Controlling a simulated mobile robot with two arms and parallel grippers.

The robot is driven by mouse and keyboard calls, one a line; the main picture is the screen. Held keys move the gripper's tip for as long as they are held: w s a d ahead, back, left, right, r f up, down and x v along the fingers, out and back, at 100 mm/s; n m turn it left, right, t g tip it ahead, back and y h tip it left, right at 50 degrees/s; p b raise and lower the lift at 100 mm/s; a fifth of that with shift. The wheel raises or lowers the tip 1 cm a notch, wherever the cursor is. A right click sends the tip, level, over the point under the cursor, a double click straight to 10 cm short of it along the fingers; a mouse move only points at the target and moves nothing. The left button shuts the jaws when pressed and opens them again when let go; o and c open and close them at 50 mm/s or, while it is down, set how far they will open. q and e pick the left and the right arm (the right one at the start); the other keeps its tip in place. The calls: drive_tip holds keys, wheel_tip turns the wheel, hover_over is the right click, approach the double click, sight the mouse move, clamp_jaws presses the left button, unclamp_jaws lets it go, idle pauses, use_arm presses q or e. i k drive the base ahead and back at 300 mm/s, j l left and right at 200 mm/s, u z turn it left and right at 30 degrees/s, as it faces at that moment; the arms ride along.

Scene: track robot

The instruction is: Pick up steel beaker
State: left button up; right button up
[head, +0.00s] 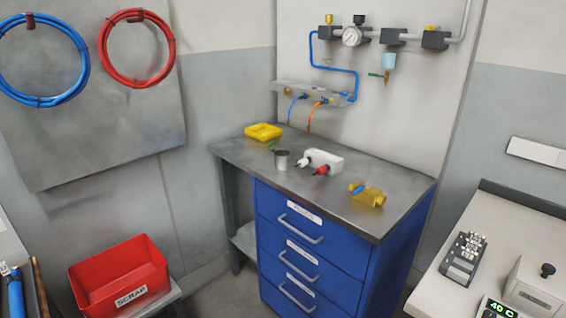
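A small steel beaker (281,160) stands upright on the grey top of the blue drawer bench, left of the middle of that top. It looks like a short grey cup with a dark opening. A white block with red and black parts (322,161) stands close to its right. Neither of my grippers shows in the head view.
The bench top (335,198) also holds a yellow tray (263,131) at the back left and a yellow part (368,194) at the right. A red scrap bin (119,276) stands lower left. A pale counter (446,297) with devices stands right. Floor shows between.

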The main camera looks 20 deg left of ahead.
sight(282, 160)
drive_tip(key=i+j+z, duration=0.55)
drive_tip(key=j, duration=0.3)
drive_tip(key=i+j+z, duration=0.35)
drive_tip(key=j, duration=0.3)
drive_tip(key=i+j+z, duration=0.2)
drive_tip(key=j, duration=0.15)
drive_tip(key=k, duration=0.1)
